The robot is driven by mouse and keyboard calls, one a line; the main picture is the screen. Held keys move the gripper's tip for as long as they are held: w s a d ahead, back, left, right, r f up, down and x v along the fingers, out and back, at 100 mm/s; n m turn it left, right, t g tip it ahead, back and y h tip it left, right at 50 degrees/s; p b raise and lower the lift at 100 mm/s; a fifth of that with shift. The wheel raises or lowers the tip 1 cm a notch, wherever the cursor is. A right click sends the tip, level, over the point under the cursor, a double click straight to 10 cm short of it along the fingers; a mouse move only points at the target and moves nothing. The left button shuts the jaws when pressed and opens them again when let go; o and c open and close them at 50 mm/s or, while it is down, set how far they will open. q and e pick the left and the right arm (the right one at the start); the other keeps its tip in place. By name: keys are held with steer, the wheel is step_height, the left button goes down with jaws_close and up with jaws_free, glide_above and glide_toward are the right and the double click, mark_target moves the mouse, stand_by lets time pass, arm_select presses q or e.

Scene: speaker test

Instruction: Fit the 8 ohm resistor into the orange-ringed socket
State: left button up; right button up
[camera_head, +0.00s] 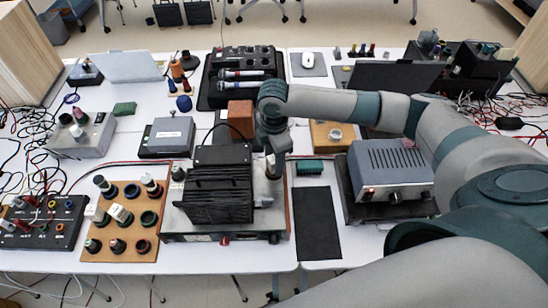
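A brown socket board (147,255) lies at the front left with several dark round sockets. White and black cylindrical plugs, one of them a plug (150,185) at its back right, stand in or on it. I cannot read which is the 8 ohm resistor, nor make out an orange ring on any socket. My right gripper (271,180) points down at the right side of a black finned unit (215,195) on a grey chassis. Its fingers are small and partly hidden, so its opening and any held thing are unclear. My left gripper is not in view.
A panel with knobs (42,222) and loose cables lie left of the board. A grey power supply (392,170) stands right, past a black mat (317,222). A grey box (172,135) stands behind the board. My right arm spans the right side.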

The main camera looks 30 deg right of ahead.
step_height(320, 180, up, 13)
steer(key=b, duration=0.3)
steer(key=shift+f+b, duration=0.15)
steer(key=shift+b, duration=0.15)
steer(key=shift+f, duration=0.1)
stand_by(0.8)
